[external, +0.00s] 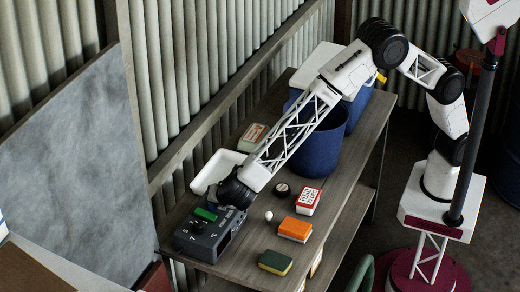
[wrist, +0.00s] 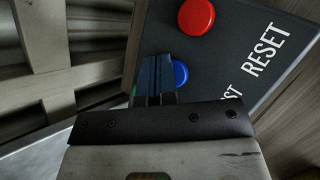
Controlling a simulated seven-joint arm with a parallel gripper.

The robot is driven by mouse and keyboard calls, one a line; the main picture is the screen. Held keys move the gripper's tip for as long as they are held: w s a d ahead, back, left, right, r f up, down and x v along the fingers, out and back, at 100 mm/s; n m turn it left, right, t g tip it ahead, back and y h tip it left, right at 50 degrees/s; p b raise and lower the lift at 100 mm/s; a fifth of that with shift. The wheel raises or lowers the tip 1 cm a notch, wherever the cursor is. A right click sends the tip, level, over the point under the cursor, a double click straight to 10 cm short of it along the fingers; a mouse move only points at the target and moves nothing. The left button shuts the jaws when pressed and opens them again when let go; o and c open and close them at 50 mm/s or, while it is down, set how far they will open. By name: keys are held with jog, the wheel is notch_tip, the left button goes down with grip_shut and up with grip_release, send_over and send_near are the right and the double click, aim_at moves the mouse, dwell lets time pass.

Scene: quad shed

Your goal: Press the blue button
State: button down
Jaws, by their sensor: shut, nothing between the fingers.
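The blue button (wrist: 180,73) is round and sits on a dark grey control box (wrist: 240,60) in the wrist view. My gripper (wrist: 155,58) is shut and empty. Its fingertips appear over the box just left of the blue button and overlap its left edge in the picture. I cannot tell whether they touch it. In the external view the control box (external: 205,244) stands at the near left end of the bench, with my wrist over its back edge. The blue button and my fingertips are hidden there.
A red button (wrist: 197,15) and a white RESET label are on the same box. On the bench (external: 318,215) are a white tray (external: 213,168), a red and white box (external: 307,201), an orange sponge (external: 295,229), a green sponge (external: 275,262) and a blue bin (external: 325,147).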

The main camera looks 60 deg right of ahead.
jog(key=shift+r, duration=0.75)
jog(key=shift+r, duration=3)
